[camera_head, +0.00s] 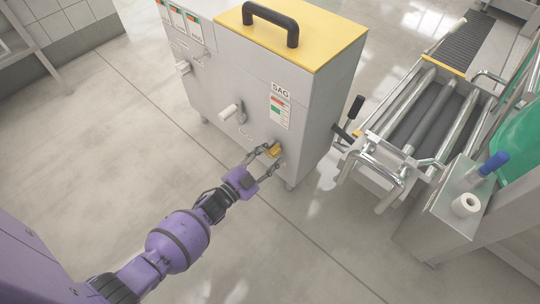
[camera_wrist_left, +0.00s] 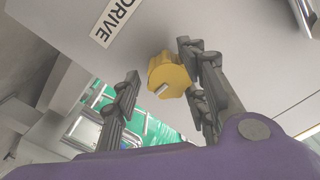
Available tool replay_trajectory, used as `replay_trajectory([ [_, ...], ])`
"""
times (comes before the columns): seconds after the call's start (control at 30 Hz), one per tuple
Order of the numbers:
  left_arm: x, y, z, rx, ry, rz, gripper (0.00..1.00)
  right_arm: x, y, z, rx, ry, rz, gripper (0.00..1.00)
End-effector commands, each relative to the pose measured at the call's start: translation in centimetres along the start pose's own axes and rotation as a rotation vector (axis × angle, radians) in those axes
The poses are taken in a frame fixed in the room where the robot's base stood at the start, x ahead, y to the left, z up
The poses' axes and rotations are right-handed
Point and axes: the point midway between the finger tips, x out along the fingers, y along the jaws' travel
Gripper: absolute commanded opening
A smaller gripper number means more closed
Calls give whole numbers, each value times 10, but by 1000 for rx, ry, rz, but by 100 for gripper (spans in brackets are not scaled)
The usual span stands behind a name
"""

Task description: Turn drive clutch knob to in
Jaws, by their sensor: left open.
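The drive clutch knob (camera_head: 273,150) is a small yellow lobed knob low on the front of a grey cabinet (camera_head: 240,80), near its right edge. It shows larger in the left wrist view (camera_wrist_left: 170,76), with a pale pointer mark on its face and a "DRIVE" label (camera_wrist_left: 117,18) beside it. My left gripper (camera_head: 266,160) is open at the knob. In the left wrist view its fingers (camera_wrist_left: 160,95) stand on either side of the knob, with a visible gap on the left. Whether the right finger touches the knob I cannot tell. My right gripper is not in view.
The cabinet has a yellow top with a black handle (camera_head: 272,20), and pale handles (camera_head: 230,112) on its front. A black-gripped lever (camera_head: 352,112) stands at its right side. A roller conveyor (camera_head: 425,115) lies to the right. The floor (camera_head: 110,140) at left is clear.

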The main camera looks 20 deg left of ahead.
Motion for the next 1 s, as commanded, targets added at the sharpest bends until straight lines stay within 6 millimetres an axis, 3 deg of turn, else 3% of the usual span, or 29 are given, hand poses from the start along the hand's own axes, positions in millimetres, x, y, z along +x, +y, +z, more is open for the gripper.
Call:
replay_trajectory([
  [0.27,-4,-7,1,4,-1,-8,47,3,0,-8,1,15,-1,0],
  [0.8,-105,-6,-1,7,2,-6,47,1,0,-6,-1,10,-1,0],
  [1.0,-117,-4,-3,6,8,-5,47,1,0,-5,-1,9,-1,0],
])
